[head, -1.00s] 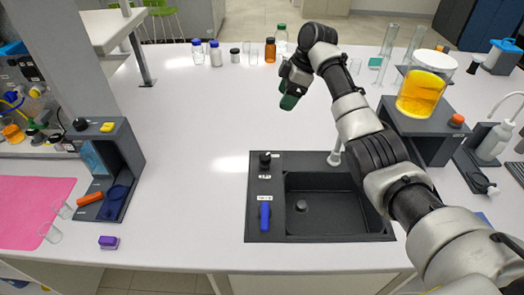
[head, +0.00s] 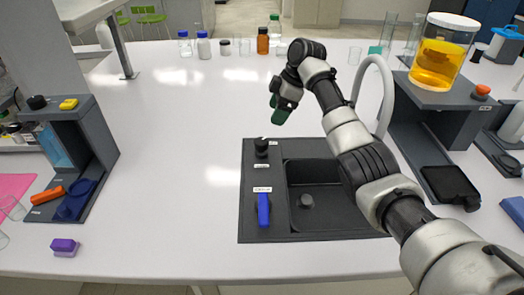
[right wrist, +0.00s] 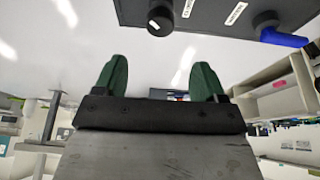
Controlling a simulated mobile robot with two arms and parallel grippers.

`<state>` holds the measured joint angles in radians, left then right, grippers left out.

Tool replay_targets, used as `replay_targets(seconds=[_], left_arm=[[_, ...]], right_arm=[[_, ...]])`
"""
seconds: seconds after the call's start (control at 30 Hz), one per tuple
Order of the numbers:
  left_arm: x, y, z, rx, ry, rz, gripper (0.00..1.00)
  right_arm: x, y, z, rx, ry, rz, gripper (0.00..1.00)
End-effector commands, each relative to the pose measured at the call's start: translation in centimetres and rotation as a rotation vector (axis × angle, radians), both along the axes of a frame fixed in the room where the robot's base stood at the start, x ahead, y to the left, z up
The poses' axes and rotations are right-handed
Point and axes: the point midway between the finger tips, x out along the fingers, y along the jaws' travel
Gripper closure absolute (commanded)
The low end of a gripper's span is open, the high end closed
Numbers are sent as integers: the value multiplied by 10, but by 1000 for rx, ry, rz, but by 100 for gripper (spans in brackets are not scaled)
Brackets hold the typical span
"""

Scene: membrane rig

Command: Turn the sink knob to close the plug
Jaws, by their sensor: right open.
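The black sink (head: 330,234) is set into the white counter. A black knob (head: 261,147) with a label below it stands at the panel's back left. A blue lever handle (head: 263,210) is at the front left of the same panel. A round plug (head: 306,201) shows on the basin floor. My right gripper (head: 279,110), with green fingers, is open and empty beyond the black knob, apart from it. In the right wrist view, the knob (right wrist: 160,18) and the blue handle (right wrist: 285,38) lie ahead of the open fingers (right wrist: 161,70). My left gripper is not in view.
A white faucet (head: 387,95) arches behind my right arm. A grey stand (head: 440,95) holds a jar of orange liquid (head: 441,55). Bottles (head: 262,41) line the counter's back. A grey rack (head: 75,150) and purple block (head: 65,246) are at left. The counter left of the sink is clear.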

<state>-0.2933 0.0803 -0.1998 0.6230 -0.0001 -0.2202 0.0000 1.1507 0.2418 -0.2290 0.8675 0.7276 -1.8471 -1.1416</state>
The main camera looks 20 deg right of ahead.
Motion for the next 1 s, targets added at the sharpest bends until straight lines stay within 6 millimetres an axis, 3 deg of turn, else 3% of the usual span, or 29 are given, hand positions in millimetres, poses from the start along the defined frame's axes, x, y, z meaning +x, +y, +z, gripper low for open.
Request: replay_targets(seconds=[0.17, 0.6, 0.8, 1.0], left_arm=[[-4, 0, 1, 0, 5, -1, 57], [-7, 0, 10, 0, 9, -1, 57], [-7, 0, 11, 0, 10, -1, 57], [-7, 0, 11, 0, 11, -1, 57]], right_arm=[[1, 6, -14, 0, 3, 1, 29], [9, 34, -86, 1, 3, 0, 29], [11, 39, -100, 0, 1, -1, 29], [11, 40, -102, -1, 0, 0, 29]])
